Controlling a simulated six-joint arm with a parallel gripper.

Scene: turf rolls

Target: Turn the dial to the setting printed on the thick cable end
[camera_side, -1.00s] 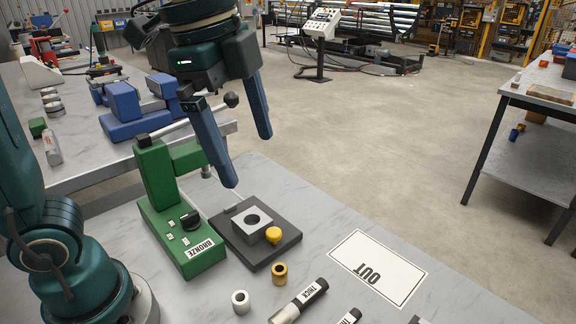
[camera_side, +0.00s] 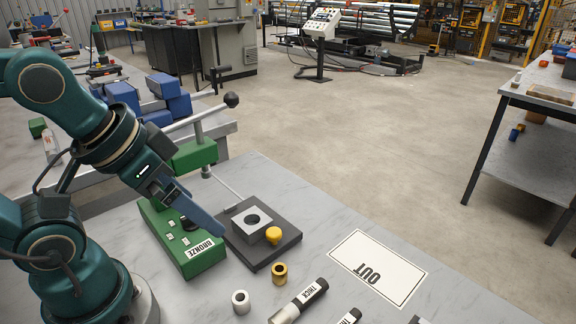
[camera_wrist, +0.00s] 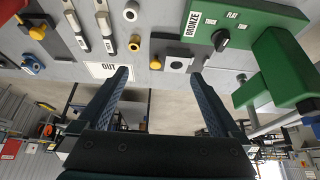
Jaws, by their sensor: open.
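The green press (camera_side: 177,246) has a black dial (camera_side: 186,224) on its base, largely hidden by my gripper in the side view. The dial (camera_wrist: 221,39) shows clearly in the wrist view, with small white setting labels around it, one reading FLAT. A BRONZE label (camera_side: 201,250) is on the base. The thick cable end (camera_side: 300,300) lies on the table, its black sleeve labelled THICK; no other print on it is readable. My gripper (camera_side: 216,232) is open and tilted, its fingers appearing across the dial in the side view. Whether it touches the dial cannot be told.
A dark plate carries a grey block with a hole (camera_side: 253,220) and a yellow knob (camera_side: 273,235). A pale ring (camera_side: 240,302), a brass ring (camera_side: 280,273) and another labelled cable end (camera_side: 348,316) lie in front. The OUT sheet (camera_side: 376,270) is bare. The press lever (camera_side: 185,122) rises behind.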

